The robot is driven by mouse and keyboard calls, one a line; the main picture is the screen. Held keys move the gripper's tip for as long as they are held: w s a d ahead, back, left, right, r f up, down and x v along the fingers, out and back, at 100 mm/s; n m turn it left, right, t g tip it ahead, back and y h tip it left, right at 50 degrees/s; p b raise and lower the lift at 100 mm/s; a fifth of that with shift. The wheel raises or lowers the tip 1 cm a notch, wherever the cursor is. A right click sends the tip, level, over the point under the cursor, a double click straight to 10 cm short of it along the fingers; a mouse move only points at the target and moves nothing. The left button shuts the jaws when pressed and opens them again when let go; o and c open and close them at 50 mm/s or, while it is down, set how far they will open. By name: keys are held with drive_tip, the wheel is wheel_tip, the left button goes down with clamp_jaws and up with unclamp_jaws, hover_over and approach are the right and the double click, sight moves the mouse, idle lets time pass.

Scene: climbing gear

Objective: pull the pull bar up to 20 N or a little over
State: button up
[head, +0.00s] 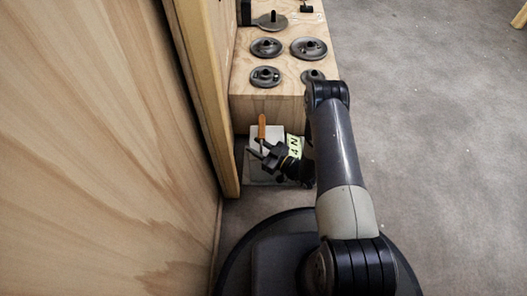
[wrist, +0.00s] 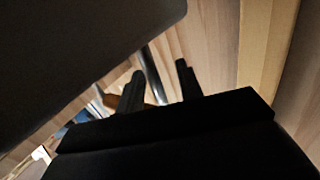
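A pale block (head: 258,176) stands low beside the wooden box, with an orange handle-like piece (head: 262,127) upright at its far side. A yellow-green display (head: 294,147) seems to read 4 N; it is small and turned. A thin grey bar (wrist: 153,72), probably the pull bar, shows between and beyond my fingers in the wrist view. My gripper (head: 256,148) is over the block, close to the orange piece. Its two fingers (wrist: 160,80) are apart, with wood visible between them. Contact with the bar cannot be told. The orange piece (wrist: 112,101) is partly hidden there.
A wooden box (head: 272,107) with several dark round holds (head: 308,48) stands behind the block. A wooden wall (head: 100,130) with a pale post (head: 207,95) rises close on the left.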

sight(260, 142)
clamp_jaws()
idle(0.4)
drive_tip(key=shift+r+p, duration=1.45)
drive_tip(key=shift+r, duration=0.9)
idle(0.9)
drive_tip(key=shift+f, duration=0.1)
idle(0.4)
drive_tip(key=shift+f+b, duration=1.35)
drive_tip(key=shift+b, duration=0.1)
drive_tip(key=shift+f, duration=0.65)
unclamp_jaws()
drive_tip(key=shift+f, duration=0.15)
